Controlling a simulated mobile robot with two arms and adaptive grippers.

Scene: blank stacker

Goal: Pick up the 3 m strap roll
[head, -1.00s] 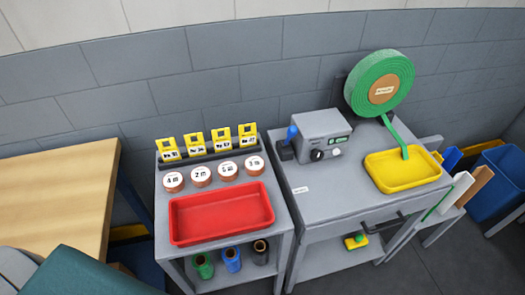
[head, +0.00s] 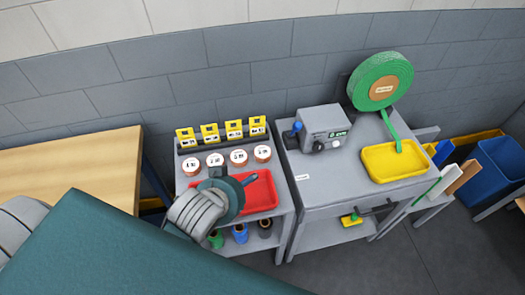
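Several copper-coloured strap rolls with white labelled tops stand in a row on the left grey cart. The leftmost (head: 191,163) reads 4 m and the second (head: 215,160) seems to read 2 m. The labels of the third (head: 238,158) and the rightmost (head: 262,153) are too small to read surely, so I cannot tell which is the 3 m roll. My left gripper (head: 219,173), a small dark shape beyond my grey wrist, is over the cart just in front of the second roll. Its fingers cannot be made out. My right gripper is out of view.
A red tray (head: 262,193) lies in front of the rolls, partly hidden by my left arm. Yellow cards (head: 210,133) stand behind them. To the right are a grey control box (head: 325,125), a yellow tray (head: 395,162) and a large green strap reel (head: 385,75). A wooden table (head: 85,165) is left.

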